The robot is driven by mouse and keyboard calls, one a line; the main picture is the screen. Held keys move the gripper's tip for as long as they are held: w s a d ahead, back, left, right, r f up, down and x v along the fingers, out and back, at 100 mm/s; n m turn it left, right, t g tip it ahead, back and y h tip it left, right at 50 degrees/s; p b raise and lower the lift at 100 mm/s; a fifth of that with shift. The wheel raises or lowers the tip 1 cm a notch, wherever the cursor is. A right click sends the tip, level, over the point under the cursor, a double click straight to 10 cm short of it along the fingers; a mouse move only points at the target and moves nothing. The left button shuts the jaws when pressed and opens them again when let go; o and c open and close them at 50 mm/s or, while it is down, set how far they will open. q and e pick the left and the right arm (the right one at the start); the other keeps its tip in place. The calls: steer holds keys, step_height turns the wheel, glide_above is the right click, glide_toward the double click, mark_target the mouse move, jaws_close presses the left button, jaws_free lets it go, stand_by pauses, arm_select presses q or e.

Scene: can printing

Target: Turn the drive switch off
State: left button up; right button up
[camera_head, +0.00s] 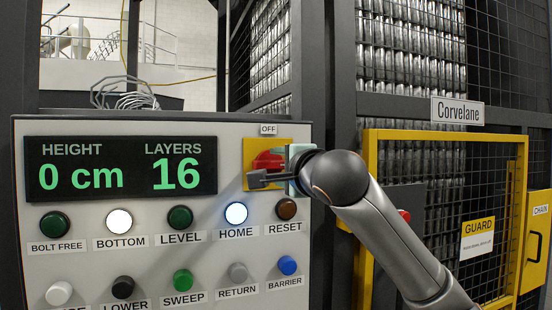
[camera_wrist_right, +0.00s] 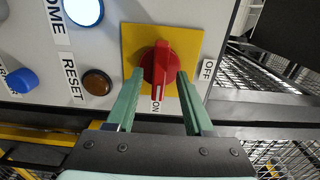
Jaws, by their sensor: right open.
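The drive switch is a red rotary knob (camera_head: 266,160) on a yellow square plate (camera_head: 250,150), at the upper right of the control panel. In the right wrist view the knob (camera_wrist_right: 160,64) has a white mark pointing at the ON label (camera_wrist_right: 156,106). The OFF label (camera_head: 268,129) is above the plate in the head view and right of it in the wrist view (camera_wrist_right: 208,71). My right gripper (camera_wrist_right: 159,78) is open, with its green fingers on either side of the knob; whether they touch it I cannot tell. In the head view the right gripper (camera_head: 276,172) partly hides the knob. My left gripper is out of view.
The panel has a display (camera_head: 120,168) reading 0 cm and 16 layers, and several buttons. The lit HOME button (camera_head: 236,213) and brown RESET button (camera_head: 286,209) sit just below the switch. A yellow guard door frame (camera_head: 371,165) stands to the right, behind my arm.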

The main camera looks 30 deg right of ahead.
steer(key=shift+w+d, duration=0.1)
steer(key=shift+w, duration=0.45)
jaws_close()
